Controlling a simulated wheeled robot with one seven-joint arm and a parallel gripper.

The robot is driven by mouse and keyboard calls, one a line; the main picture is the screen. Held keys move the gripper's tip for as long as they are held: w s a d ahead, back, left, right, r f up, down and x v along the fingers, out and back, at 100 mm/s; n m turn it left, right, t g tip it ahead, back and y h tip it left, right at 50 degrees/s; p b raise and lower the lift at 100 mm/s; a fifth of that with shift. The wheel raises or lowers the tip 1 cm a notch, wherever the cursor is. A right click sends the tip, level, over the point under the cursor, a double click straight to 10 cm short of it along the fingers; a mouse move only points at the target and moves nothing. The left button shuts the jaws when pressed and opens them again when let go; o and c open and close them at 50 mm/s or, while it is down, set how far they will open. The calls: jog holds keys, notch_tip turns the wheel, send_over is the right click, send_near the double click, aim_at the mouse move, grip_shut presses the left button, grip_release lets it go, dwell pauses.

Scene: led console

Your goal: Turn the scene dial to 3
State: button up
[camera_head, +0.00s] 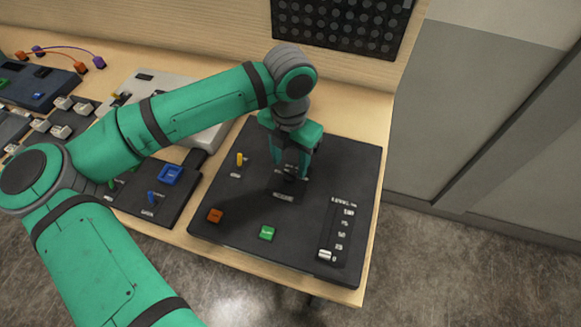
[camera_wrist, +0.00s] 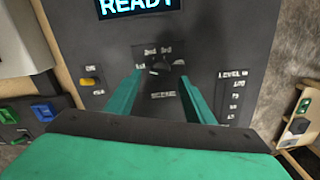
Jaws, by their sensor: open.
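The black LED console (camera_head: 330,175) lies on the wooden table under my arm. In the wrist view the dark scene dial (camera_wrist: 160,68) shows on the console, above a white label and between my two green fingers. The small marks around the dial are too blurred to read. My gripper (camera_head: 291,178) is over the dial and points down; in the wrist view its fingers (camera_wrist: 158,88) are apart, one on each side of the dial. I cannot tell whether they touch it. In the head view the gripper mostly hides the dial. A lit screen (camera_wrist: 138,4) reads READY.
The console also carries a yellow toggle (camera_head: 240,159), an orange button (camera_head: 215,215), a green button (camera_head: 267,233) and a level slider (camera_head: 325,254) at its low end. Another panel with a blue button (camera_head: 169,175) stands to the left. A grey cabinet (camera_head: 480,120) is to the right.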

aim_at(290, 171)
jog(key=shift+w+d+f, duration=0.1)
jog(key=shift+w+f, duration=0.05)
jog(key=shift+f, duration=1.8)
jog(key=shift+c, duration=0.2)
jog(key=c, duration=1)
